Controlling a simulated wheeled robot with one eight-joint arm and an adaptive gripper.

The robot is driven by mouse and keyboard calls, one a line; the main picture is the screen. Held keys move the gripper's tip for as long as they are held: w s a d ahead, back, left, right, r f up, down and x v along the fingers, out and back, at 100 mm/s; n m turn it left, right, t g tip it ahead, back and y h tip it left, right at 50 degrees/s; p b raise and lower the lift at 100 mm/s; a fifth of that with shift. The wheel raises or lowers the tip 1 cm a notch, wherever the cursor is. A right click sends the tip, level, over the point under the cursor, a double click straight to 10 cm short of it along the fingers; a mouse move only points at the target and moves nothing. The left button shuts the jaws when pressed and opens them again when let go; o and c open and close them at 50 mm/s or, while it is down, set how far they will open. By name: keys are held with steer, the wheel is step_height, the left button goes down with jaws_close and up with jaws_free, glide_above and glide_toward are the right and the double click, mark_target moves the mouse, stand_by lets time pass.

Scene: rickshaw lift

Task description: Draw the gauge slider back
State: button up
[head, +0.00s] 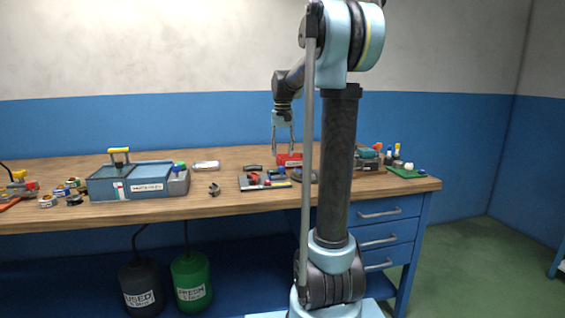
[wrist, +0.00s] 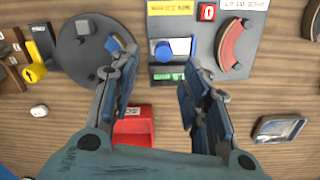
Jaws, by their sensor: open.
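A dark grey panel (wrist: 212,82) lies on the bench at the upper middle of the wrist view. It carries a round blue knob (wrist: 163,50) in a pale slot and a curved red piece (wrist: 231,46) to its right. The blue knob looks like the slider, but the labels are too small to read surely. My gripper (wrist: 156,62) is open and empty, its fingers pointing down toward the panel, with the knob between them in the picture. I cannot tell the height gap. In the head view my gripper (head: 283,147) hangs above the back of the bench.
A red bin (wrist: 133,128) sits below the panel in the wrist view. A dark round disc (wrist: 82,62) lies left, and a metal-rimmed tray (wrist: 262,130) right. In the head view a blue-grey toolbox (head: 130,182) stands left, and a green mat (head: 407,172) right.

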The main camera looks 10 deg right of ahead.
steer(key=shift+r, duration=2.55)
steer(key=s+d+f+n+t, duration=0.1)
steer(key=s+f, duration=1.2)
steer(key=s, duration=0.4)
steer(key=s+d+f+n+t, duration=0.1)
steer(key=s+f, duration=1.3)
steer(key=s, duration=0.4)
steer(key=shift+s, duration=0.1)
steer(key=shift+w+f, duration=0.2)
steer(key=shift+w, duration=0.25)
